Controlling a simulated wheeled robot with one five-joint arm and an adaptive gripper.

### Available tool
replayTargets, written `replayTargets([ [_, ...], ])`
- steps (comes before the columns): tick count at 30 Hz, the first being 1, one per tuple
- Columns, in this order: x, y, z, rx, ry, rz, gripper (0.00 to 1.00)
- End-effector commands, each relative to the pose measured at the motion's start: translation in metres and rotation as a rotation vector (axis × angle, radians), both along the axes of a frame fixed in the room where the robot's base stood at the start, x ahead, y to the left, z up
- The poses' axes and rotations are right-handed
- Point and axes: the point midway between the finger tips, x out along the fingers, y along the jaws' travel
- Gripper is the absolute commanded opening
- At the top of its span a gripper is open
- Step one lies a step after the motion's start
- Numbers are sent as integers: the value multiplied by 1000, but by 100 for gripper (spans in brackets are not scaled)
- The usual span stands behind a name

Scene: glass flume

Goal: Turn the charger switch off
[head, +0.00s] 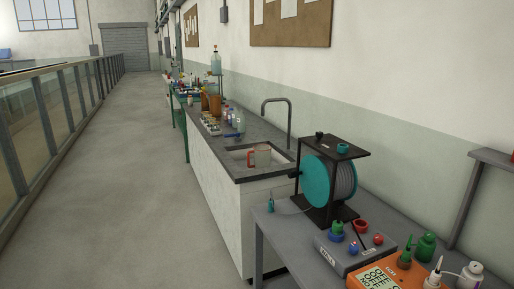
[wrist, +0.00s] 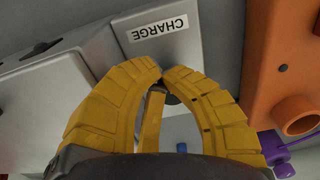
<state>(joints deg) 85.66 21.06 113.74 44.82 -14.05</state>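In the wrist view, a grey metal box (wrist: 185,50) carries a white label (wrist: 158,27) reading CHARGE, upside down in the picture. My gripper (wrist: 161,76) has two yellow ribbed fingers, and their tips come together just below the label in the picture. A small dark part (wrist: 170,90) shows behind the fingertips; I cannot tell whether it is the switch or whether the fingers touch it. The switch's position cannot be read. My gripper does not show in the head view.
Orange housing (wrist: 285,60) stands close at the right of the wrist view. In the head view, a bench holds a cable reel (head: 322,180), a grey box (head: 343,258), an orange device (head: 402,272) and bottles (head: 427,247). The aisle floor (head: 130,180) is clear.

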Motion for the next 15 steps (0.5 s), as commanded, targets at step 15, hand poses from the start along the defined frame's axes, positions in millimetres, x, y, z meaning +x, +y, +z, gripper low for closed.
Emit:
replayTargets([
  [15,-3,6,24,11,1,-4,0],
])
